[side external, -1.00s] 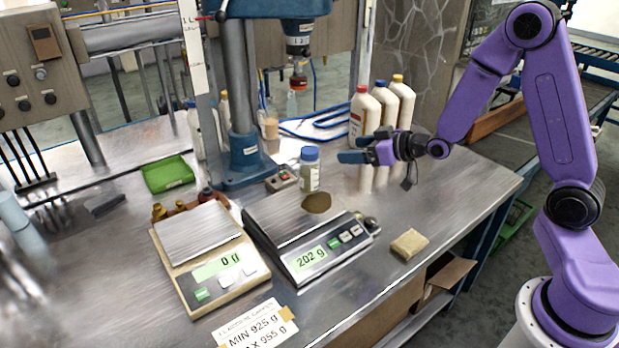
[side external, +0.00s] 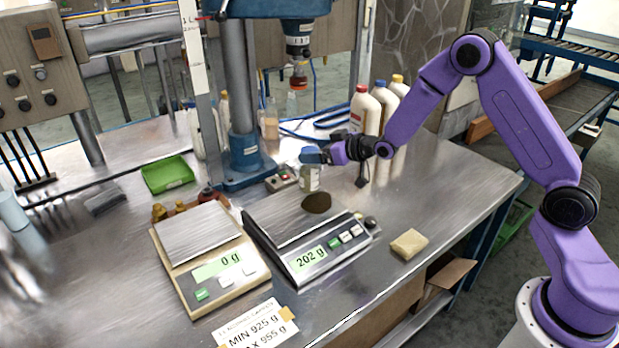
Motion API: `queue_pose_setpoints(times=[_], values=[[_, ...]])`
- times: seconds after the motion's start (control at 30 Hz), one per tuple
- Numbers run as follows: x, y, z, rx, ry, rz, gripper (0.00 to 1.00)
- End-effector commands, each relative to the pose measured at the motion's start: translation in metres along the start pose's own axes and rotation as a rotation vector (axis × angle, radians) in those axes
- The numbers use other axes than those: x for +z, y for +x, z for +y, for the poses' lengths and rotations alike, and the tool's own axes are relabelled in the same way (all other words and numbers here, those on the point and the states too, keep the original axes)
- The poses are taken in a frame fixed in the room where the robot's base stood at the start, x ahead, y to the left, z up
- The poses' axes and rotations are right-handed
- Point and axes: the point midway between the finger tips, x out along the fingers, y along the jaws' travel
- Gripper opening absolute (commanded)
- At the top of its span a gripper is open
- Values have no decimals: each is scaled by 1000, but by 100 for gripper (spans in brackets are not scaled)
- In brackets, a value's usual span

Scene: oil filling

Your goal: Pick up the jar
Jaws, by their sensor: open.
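The jar (side external: 309,180) is a small clear-to-pale container standing upright at the back of the right-hand scale (side external: 279,220). Its blue lid is largely covered by my gripper in this view. My gripper (side external: 314,157) is at the jar's top, reaching in from the right, with its blue fingertips at lid height. The fingers overlap the lid in the picture; I cannot tell whether they touch it. The gripper is open. The right-hand scale reads 202 g, and a dark brown round patch (side external: 317,203) lies on it in front of the jar.
A second scale (side external: 199,232) reading 0 g stands to the left. White bottles (side external: 365,112) stand behind my gripper. A green tray (side external: 167,174) is at left, and a tan block (side external: 409,243) lies at right.

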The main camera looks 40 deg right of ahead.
Motion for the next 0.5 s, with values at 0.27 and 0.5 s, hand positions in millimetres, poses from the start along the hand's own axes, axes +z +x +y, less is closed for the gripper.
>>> queue_pose_setpoints(times=[0.27, 0.5], values=[[-1, 26, -1, 0, 0, -2, 81], [-1, 28, -1, 0, 0, -1, 81]])
